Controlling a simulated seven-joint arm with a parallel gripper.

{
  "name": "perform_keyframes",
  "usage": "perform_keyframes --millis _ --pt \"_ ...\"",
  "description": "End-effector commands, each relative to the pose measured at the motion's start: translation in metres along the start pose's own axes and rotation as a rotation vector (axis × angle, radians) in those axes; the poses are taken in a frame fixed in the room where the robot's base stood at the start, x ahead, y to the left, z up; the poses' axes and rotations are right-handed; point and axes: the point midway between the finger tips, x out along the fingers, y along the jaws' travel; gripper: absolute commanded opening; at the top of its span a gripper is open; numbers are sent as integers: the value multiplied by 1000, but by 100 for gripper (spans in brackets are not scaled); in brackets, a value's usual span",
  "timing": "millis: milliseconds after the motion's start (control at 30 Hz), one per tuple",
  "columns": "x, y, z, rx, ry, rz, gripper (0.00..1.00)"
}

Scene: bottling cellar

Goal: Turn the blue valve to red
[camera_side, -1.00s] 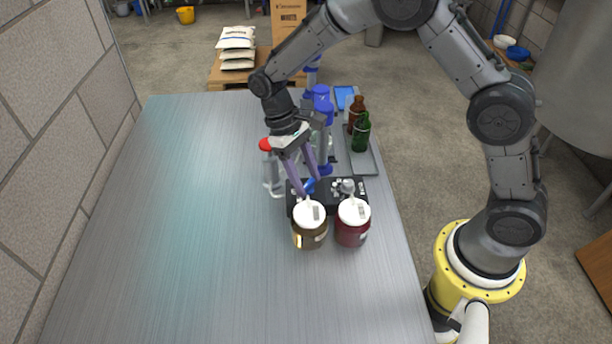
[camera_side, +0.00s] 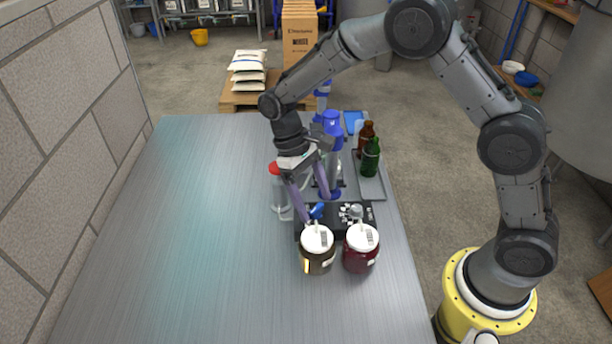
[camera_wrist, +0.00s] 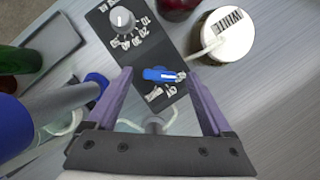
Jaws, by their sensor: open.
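The blue valve (camera_side: 316,210) is a small blue lever handle on a black panel (camera_side: 340,222). In the wrist view the blue valve (camera_wrist: 160,73) lies crosswise between my fingertips, with printed labels beside it that I cannot read. My gripper (camera_side: 315,205) points down over the panel. In the wrist view my gripper (camera_wrist: 159,74) is open, with one purple finger on each side of the handle and visible gaps to it. I cannot tell how deep the fingertips reach beside the handle.
A grey dial (camera_wrist: 122,20) shares the panel. An amber jar (camera_side: 317,262) and a dark red jar (camera_side: 360,262) stand just in front of it. A red-capped clear bottle (camera_side: 281,195), blue-topped pieces (camera_side: 332,122) and a tray (camera_side: 371,188) with bottles are close behind. The table's left is clear.

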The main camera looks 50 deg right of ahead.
Motion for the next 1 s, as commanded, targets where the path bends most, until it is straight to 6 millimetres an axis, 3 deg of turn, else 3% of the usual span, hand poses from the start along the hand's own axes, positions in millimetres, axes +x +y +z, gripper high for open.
perform_keyframes --millis 400,600,800,1000 --pt "-84 0 -1 0 8 0 85" --pt "-116 0 -1 0 5 0 85" --pt "-131 0 0 0 3 0 85" --pt "-132 0 0 0 2 0 85"
